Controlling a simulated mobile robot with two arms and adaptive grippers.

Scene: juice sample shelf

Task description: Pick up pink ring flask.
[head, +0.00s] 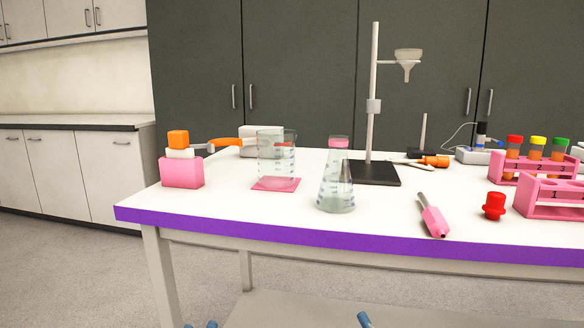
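The pink ring flask (336,188) is a clear conical flask with measuring marks and a pink band around its neck. It stands upright on the white table near the middle of the head view, and nothing is touching it. Small blue parts show at the bottom edge of the head view, two at the left and one right of centre. They look like parts of my arms or grippers, low in front of the table and far from the flask. Too little shows to tell whether either gripper is open or shut.
A beaker (276,160) on a pink mat (277,184) stands left of the flask, and a stand with a black base (374,174) behind it. A pink-handled tool (434,219), red piece (493,206) and pink tube racks (530,168) are at right. The purple front edge (330,237) is clear.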

